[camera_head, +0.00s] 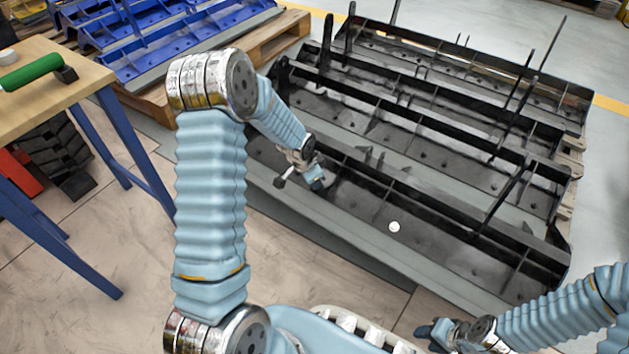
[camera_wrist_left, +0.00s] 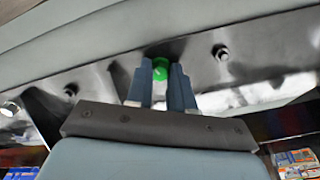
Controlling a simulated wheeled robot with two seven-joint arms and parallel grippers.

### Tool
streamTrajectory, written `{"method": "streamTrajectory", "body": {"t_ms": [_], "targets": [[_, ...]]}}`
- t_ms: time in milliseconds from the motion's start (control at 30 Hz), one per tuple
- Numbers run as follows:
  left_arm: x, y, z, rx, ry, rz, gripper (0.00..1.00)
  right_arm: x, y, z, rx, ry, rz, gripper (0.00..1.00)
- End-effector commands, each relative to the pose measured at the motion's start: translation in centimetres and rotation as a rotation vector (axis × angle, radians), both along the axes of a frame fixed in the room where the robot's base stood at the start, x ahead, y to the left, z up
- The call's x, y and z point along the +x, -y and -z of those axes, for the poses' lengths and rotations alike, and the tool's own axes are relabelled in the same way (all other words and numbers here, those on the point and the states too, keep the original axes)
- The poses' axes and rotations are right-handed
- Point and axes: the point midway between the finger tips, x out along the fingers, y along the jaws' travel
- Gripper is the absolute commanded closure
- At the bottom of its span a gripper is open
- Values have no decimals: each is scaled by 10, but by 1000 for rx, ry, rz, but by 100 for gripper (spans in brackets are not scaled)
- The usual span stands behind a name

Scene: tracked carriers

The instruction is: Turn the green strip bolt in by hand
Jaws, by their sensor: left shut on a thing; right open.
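The green strip bolt (camera_wrist_left: 160,68) shows in the left wrist view as a green end between the two fingers of my left gripper (camera_wrist_left: 161,82). My left gripper is shut on it, against the dark metal strip of a carrier. In the head view my left gripper (camera_head: 317,182) is at the near left part of the black carrier (camera_head: 440,210), and the bolt is hidden there. How deep the bolt sits I cannot tell. My right gripper (camera_head: 432,331) is open and empty at the bottom, in front of the carrier.
A white round piece (camera_head: 394,227) sits on the near carrier strip. Tall black posts (camera_head: 508,195) rise from the carriers. A wooden table (camera_head: 75,88) with a green-handled tool (camera_head: 30,73) stands at left. Blue carriers (camera_head: 180,35) lie on a pallet behind.

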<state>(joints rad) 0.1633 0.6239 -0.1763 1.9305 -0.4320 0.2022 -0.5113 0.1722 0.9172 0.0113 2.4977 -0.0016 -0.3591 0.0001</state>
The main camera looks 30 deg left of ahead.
Motion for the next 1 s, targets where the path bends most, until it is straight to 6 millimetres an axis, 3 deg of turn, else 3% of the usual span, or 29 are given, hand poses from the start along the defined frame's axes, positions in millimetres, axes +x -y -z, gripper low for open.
{"method": "streamTrajectory", "body": {"t_ms": [100, 400, 467, 600, 733, 1000], "targets": [[-1, 0, 0, 49, 3, 142, 100, 0, 0, -1, 0, 0, 0, 57], [-1, -1, 0, 62, 5, 179, 100, 0, 0, -1, 0, 0, 0, 57], [-1, -1, -1, 92, 8, 266, 100, 0, 0, -3, 0, 0, 0, 57], [-1, -1, -5, 218, 21, 635, 100, 0, 0, -20, 0, 0, 0, 57], [-1, -1, -4, 306, 32, 895, 100, 0, 0, -30, 0, 0, 0, 57], [-1, -1, 0, 330, 36, 958, 100, 0, 0, -28, 0, 0, 0, 57]]}}
